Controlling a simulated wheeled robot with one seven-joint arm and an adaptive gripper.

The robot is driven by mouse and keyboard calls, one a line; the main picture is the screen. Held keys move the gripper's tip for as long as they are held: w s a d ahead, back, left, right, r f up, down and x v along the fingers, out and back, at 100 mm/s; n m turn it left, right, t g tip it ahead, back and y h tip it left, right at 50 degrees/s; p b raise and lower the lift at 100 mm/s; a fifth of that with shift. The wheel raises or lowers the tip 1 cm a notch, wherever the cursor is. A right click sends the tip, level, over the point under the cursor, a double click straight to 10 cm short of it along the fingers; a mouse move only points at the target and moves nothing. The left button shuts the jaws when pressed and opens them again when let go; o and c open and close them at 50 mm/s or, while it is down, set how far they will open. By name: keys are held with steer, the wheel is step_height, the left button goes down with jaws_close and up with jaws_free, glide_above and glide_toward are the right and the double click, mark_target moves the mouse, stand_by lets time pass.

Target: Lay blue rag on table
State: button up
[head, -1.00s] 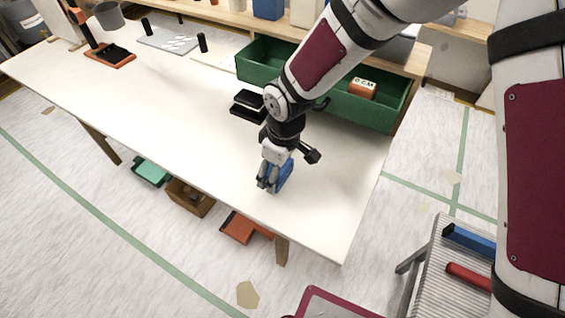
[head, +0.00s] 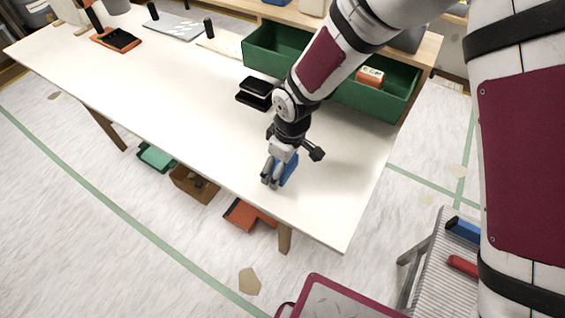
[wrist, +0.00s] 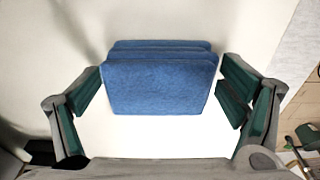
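The blue rag (head: 289,169) is a folded, layered block at my gripper, low over the near right part of the white table (head: 200,120). In the wrist view the blue rag (wrist: 158,88) shows its layered front, with white tabletop around it. My gripper (head: 272,182) points down at the table; in the wrist view my gripper (wrist: 161,75) has its two fingers spread wide, one at each side of the rag. The fingertips are close to the rag's side edges; I cannot tell whether they touch. The rag's underside is hidden.
A black box-like item (head: 255,92) lies behind my gripper. A green bin (head: 375,92) with an orange box (head: 370,76) stands along the back. A ribbed step (head: 430,262) with tools stands at the right.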

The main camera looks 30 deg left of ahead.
step_height(320, 180, up, 12)
steer(key=d, duration=0.1)
steer(key=shift+d+r+p, duration=0.15)
steer(key=shift+d+p, duration=0.05)
steer(key=shift+p, duration=0.1)
stand_by(0.3)
